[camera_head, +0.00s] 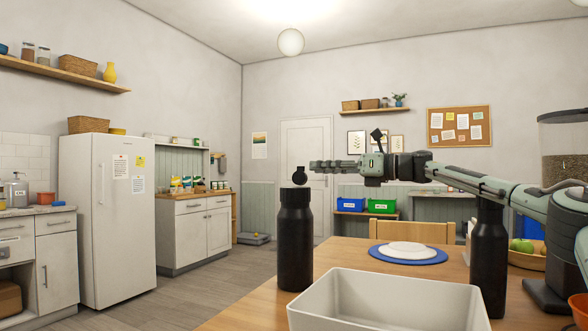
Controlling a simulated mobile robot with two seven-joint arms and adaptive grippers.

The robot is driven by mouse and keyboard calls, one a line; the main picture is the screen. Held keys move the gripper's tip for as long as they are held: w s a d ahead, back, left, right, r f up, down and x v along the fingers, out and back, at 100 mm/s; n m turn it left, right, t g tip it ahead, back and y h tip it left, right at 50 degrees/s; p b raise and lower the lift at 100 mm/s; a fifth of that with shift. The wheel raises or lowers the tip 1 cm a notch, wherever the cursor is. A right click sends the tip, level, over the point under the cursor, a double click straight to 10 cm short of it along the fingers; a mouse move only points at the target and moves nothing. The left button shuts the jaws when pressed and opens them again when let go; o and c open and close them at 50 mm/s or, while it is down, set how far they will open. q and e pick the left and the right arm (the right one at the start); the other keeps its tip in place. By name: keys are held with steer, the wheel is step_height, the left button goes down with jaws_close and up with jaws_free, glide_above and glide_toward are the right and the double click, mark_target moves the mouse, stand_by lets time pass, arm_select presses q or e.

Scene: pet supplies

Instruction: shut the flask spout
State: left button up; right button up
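A tall black flask (296,245) stands upright on the wooden table, left of the white bin. Its small round black spout cap (299,176) stands up above the neck, so the spout looks open. My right gripper (314,166) reaches in from the right, level, with its fingertips pointing left. In the picture the tips are just right of and slightly above the cap; I cannot tell whether they touch it. The fingers are seen edge-on, so their opening is unclear. My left gripper is not in view.
A white bin (390,312) fills the front of the wooden table (245,316). A second dark bottle (489,262) stands to the right, below my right arm. Behind are a plate on a blue mat (430,259) and a chair (411,231). A fruit bowl (528,262) is at right.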

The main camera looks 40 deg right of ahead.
mark_target(301, 167)
steer(key=p+x, duration=0.1)
steer(key=x, duration=0.5)
steer(key=shift+a, duration=0.1)
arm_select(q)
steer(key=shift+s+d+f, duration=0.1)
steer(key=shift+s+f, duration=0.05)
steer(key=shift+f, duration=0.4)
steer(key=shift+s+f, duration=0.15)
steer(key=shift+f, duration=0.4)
arm_select(e)
jaws_close()
